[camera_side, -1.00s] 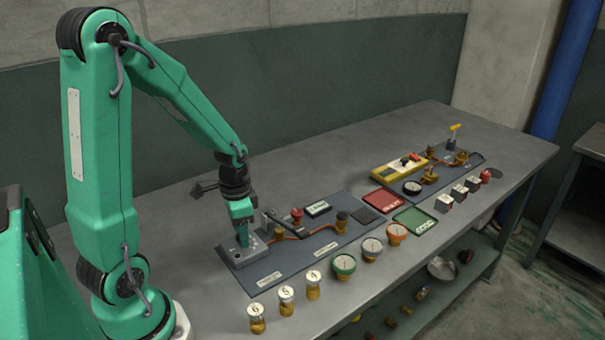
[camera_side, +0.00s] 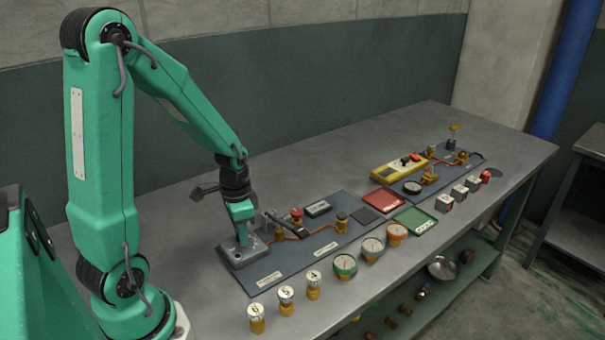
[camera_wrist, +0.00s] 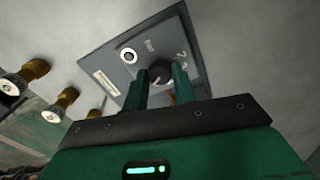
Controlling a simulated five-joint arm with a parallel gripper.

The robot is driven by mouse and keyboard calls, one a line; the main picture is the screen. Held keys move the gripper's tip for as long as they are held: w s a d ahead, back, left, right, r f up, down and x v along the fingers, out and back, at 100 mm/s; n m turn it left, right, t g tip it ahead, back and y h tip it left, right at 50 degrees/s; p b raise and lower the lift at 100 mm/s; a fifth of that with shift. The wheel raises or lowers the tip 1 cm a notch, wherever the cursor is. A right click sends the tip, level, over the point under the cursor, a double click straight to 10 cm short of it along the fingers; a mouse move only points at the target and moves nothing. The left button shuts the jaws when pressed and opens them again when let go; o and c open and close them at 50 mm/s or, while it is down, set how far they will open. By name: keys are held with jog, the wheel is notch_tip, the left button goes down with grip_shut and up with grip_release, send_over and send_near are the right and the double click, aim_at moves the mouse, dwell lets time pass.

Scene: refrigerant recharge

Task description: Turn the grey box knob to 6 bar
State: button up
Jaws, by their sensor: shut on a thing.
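The grey box (camera_side: 236,254) sits at the left end of the near dark board. In the wrist view its top plate (camera_wrist: 118,62) carries a white ring and small markings that are too blurred to read. The dark round knob (camera_wrist: 161,73) stands on that plate. My gripper (camera_wrist: 160,78) points down at the box, with its two green fingers on either side of the knob and shut on it. It also shows in the side view (camera_side: 242,236), where the fingers hide the knob. I cannot read the knob's setting.
Several brass fittings with numbered white tops, such as one (camera_side: 257,318), stand along the front edge. Round gauges (camera_side: 345,266) stand to their right. A red tray (camera_side: 383,201) and a green tray (camera_side: 415,221) lie further right. The back of the bench is clear.

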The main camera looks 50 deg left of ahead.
jog(key=shift+n, duration=2.8)
jog(key=o, duration=1)
jog(key=shift+r, duration=0.15)
jog(key=shift+r, duration=3.8)
jog(key=shift+r, duration=0.1)
